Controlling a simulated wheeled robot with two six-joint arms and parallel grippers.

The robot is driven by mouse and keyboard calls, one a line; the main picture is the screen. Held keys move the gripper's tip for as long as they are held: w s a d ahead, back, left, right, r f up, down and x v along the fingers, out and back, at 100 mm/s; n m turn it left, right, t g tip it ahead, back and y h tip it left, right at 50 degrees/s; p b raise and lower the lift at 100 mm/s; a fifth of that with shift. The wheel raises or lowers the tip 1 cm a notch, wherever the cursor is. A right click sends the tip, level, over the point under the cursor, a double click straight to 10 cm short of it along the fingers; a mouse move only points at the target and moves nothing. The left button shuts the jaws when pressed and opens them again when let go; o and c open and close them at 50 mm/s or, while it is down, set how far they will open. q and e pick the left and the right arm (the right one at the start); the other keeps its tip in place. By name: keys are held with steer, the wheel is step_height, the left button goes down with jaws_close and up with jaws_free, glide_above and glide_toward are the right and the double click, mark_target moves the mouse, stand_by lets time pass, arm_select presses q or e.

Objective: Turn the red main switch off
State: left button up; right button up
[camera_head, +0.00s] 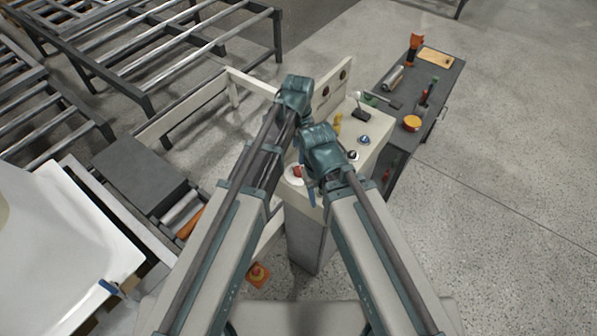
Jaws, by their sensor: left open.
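The red main switch (297,171) sits on a pale round plate on the cream control console (374,152), in the middle of the head view. It shows in the gap between my two arms. My left gripper (308,185) is open, close beside the switch, and mostly covered by my arm links. I cannot tell whether it touches the switch. The switch's exact turn position is too small to read. My right gripper is hidden behind its own arm.
A dark bench (447,82) with tools and an orange round item (412,123) stands behind right. Roller conveyors (160,45) fill the back left. Open floor lies at right.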

mark_target(299, 169)
arm_select(q)
step_height(299, 169, down, 9)
steer(key=b, duration=0.8)
steer(key=shift+f, duration=0.15)
jaws_close()
